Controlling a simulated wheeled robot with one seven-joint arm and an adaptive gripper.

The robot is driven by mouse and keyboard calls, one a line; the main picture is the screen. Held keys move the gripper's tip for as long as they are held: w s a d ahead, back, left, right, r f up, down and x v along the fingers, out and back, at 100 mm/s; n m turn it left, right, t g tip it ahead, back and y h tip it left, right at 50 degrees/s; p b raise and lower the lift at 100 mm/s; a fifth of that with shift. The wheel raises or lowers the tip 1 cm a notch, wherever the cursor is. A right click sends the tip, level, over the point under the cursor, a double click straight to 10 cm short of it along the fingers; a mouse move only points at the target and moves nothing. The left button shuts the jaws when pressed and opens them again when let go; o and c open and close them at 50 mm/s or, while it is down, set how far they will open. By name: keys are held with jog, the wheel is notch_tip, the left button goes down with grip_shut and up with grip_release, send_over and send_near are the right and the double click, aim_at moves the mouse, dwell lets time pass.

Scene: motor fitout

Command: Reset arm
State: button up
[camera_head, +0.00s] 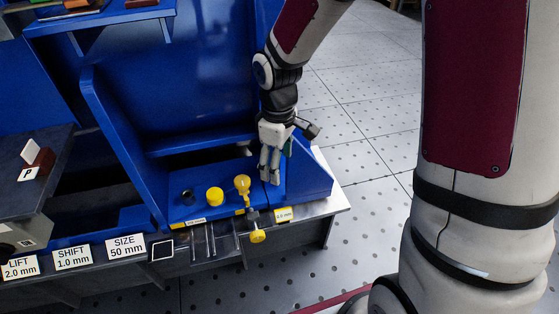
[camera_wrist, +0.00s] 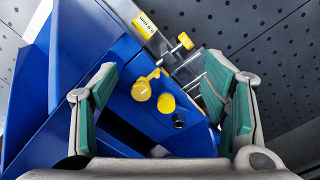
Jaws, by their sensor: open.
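My gripper (camera_head: 269,177) hangs pointing down over the right part of the blue fixture shelf (camera_head: 210,211). In the wrist view my gripper (camera_wrist: 163,100) has its two green-padded fingers wide apart, with nothing held between them. A yellow-knobbed part (camera_head: 242,184) stands on the shelf just left of the fingers, apart from them. It also shows in the wrist view (camera_wrist: 143,89). A yellow cylinder (camera_head: 215,196) and a small black cylinder (camera_head: 188,197) stand further left on the shelf.
A yellow-ended handle (camera_head: 258,236) juts from the front edge. A blue upright panel (camera_head: 175,85) stands behind the shelf. The perforated floor (camera_head: 365,110) to the right is clear.

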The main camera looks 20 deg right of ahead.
jog(key=shift+d+r, duration=0.1)
dwell(0.5)
jog(key=s+d+r+m+h, duration=0.1)
jog(key=s+d+r+m, duration=0.1)
jog(key=s+r, duration=0.45)
jog(key=s+d+r+m, duration=0.2)
jog(key=s+r+m, duration=0.1)
jog(key=s+r, duration=0.35)
jog(key=s+r+m+y, duration=0.1)
jog(key=s+r+m, duration=0.15)
jog(key=s, duration=0.65)
jog(key=s+r+m, duration=0.2)
jog(key=s+r, duration=0.1)
jog(key=s, duration=0.5)
notch_tip(320, 180, up, 29)
jog(key=t+p, duration=0.4)
jog(key=p, duration=2.4)
jog(key=shift+d+r, duration=0.15)
jog(key=shift+d, duration=0.1)
jog(key=shift+w, duration=0.1)
